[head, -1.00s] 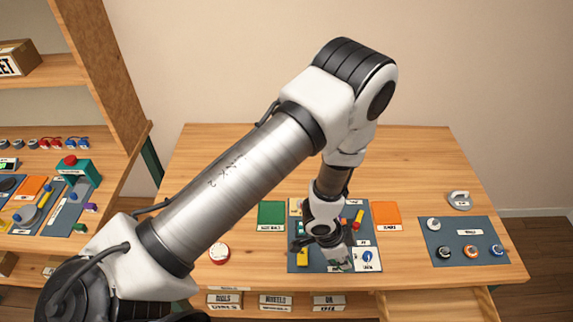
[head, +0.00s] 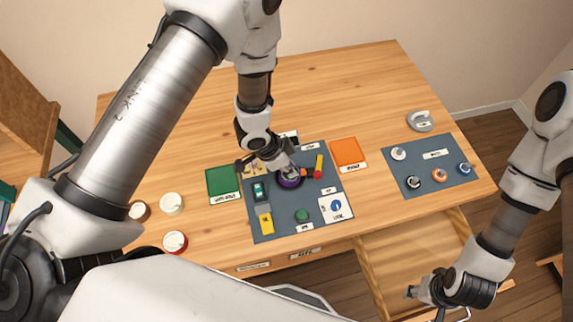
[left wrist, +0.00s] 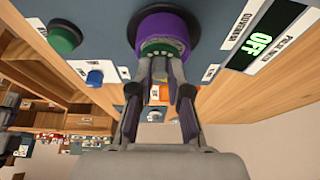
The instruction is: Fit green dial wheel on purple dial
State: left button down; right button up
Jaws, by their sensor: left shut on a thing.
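The purple dial (head: 291,182) is on the grey-blue panel (head: 275,228) on the table. My left gripper (head: 285,169) is over it and partly hides it. In the left wrist view the purple dial (left wrist: 160,24) is at the top centre. My left gripper (left wrist: 161,60) is shut on the green dial wheel (left wrist: 164,46), held right at the dial's face. I cannot tell whether the wheel is seated. My right gripper (head: 425,293) is at the lower right, by the open drawer; its jaws are too small to read.
The panel also has a green knob (head: 302,215), a blue dial (head: 336,205) and a yellow switch (head: 265,222). A green tray (head: 222,181) and an orange tray (head: 347,152) flank it. A mat (head: 450,178) with several wheels lies right. The drawer (head: 405,252) stands open.

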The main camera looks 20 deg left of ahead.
pick_arm(q)
jog(key=shift+s+d+f, duration=0.1)
jog(key=shift+s+f, duration=0.05)
jog(key=shift+w+a+f, duration=0.1)
jog(key=shift+w+a, duration=0.1)
jog(key=shift+a, duration=0.1)
jog(key=c, duration=1.1)
grip_release()
jog(key=shift+w+a+f, duration=0.1)
jog(key=shift+a, duration=0.05)
jog(key=shift+d+r, duration=0.2)
jog(key=shift+d, duration=0.05)
jog(key=shift+a+r, duration=0.15)
jog(key=shift+r, duration=0.05)
jog(key=v, duration=1.1)
jog(key=shift+s+a+r+b, duration=0.15)
jog(key=shift+s+b, duration=0.1)
jog(key=shift+b, duration=0.05)
pick_arm(e)
jog(key=shift+w+a+f, duration=0.15)
jog(key=shift+a+f, duration=0.05)
jog(key=shift+f, duration=0.45)
